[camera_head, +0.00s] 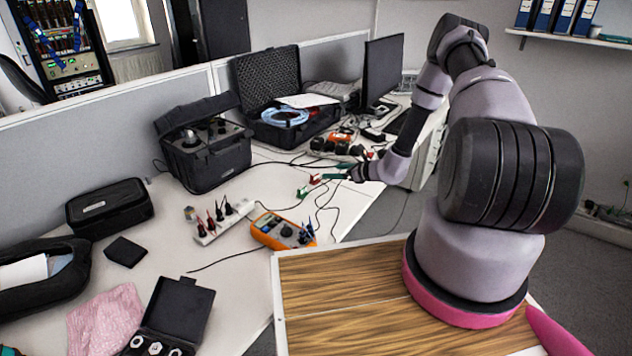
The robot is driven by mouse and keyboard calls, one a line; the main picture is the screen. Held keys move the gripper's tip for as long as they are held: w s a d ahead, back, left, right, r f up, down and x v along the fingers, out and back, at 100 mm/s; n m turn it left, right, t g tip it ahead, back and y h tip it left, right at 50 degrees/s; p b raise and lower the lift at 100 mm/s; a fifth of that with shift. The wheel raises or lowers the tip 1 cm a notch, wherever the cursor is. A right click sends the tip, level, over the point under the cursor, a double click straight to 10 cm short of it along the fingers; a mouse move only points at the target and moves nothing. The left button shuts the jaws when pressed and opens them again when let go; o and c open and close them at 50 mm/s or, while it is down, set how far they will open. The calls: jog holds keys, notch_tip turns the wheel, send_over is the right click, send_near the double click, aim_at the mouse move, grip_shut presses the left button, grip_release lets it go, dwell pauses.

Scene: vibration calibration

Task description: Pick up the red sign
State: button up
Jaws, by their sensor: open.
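I cannot make out a red sign for certain. A small red piece (315,179) lies on the white desk among cables, beside small green pieces (303,191); it is too small to tell what it is. My arm reaches back over the desk, and my gripper (350,174) is low above it, just right of these red and green pieces. The gripper is small and dark here; it is open, and I see nothing held in it. Whether it touches anything is too small to tell.
An orange meter (282,231) and a white strip with upright probes (222,220) stand nearer on the desk. Black cases (205,150) and a monitor (383,68) stand behind. Loose cables cross the desk. A pink cloth (105,322) lies at front left.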

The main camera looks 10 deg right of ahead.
aim_at(315, 173)
jog(key=x, duration=0.7)
jog(key=f+x, duration=0.1)
jog(key=x, duration=0.2)
jog(key=shift+a+f, duration=0.1)
jog(key=shift+a, duration=0.05)
grip_shut()
